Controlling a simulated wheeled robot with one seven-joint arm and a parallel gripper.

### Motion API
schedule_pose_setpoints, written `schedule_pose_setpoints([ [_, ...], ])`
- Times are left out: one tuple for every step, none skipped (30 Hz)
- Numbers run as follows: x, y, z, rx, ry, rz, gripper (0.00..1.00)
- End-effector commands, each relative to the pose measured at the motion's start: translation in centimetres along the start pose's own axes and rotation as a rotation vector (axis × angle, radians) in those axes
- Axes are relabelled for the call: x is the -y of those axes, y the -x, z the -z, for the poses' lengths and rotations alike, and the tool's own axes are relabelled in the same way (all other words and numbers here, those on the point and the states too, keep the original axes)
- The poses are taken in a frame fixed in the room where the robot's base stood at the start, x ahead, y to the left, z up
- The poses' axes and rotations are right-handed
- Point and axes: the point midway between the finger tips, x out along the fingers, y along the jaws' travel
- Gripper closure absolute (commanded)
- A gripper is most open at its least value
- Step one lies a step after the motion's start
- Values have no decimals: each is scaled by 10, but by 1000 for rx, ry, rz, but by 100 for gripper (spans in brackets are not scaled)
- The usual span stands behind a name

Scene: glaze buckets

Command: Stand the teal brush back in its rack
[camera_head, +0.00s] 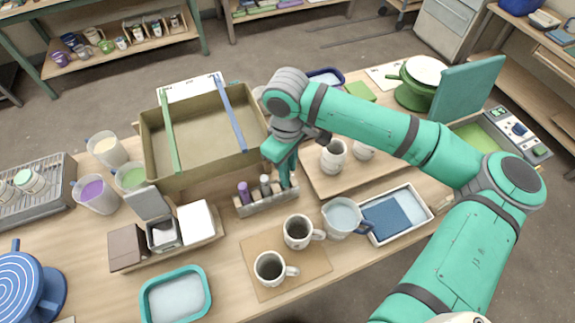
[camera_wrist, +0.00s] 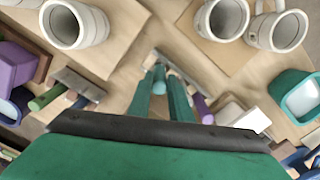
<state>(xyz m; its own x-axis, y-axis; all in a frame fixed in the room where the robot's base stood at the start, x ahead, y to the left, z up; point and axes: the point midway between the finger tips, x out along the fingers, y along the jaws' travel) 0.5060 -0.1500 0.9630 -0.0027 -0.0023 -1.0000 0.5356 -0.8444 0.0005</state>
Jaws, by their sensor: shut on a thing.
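The wooden brush rack (camera_head: 262,204) stands on the table in the middle of the head view. A purple brush (camera_head: 243,190) and a grey-topped brush (camera_head: 265,184) stand upright in it. My gripper (camera_head: 287,178) points down over the rack's right end. In the wrist view its fingers (camera_wrist: 160,95) are shut on the teal brush (camera_wrist: 160,73), whose rounded end shows between them. The fingers hide most of the brush. I cannot tell whether its lower end is inside a slot. A purple brush also shows in the wrist view (camera_wrist: 203,108), beside the fingers.
Two mugs (camera_head: 298,232) stand on a board in front of the rack. A pitcher (camera_head: 342,217) and a tray with a blue item (camera_head: 397,214) are to the right. A large box (camera_head: 205,135) stands behind left. A small box organiser (camera_head: 165,232) is left of the rack.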

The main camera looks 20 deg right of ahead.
Motion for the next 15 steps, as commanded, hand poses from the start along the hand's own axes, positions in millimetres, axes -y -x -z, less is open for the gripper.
schedule_pose_setpoints([
  [0, 0, 0, 0, -1, 0, 100],
  [0, 0, 0, 0, -1, 0, 100],
  [0, 0, 0, 0, -1, 0, 100],
  [0, 0, 0, 0, -1, 0, 100],
  [0, 0, 0, 0, -1, 0, 100],
  [0, -1, 0, 0, -1, 0, 100],
  [0, -1, 0, 0, -1, 1, 100],
  [0, -2, 0, 0, -1, 1, 100],
  [0, -2, 0, 0, -1, 1, 100],
  [0, -3, 0, 0, -1, 1, 100],
  [0, -4, 0, 0, -1, 1, 100],
  [0, -4, 0, 0, 0, 1, 100],
  [0, -5, 0, 0, 0, 1, 100],
  [0, -5, 0, 0, -1, 1, 100],
  [0, -6, 0, 0, -1, 1, 100],
])
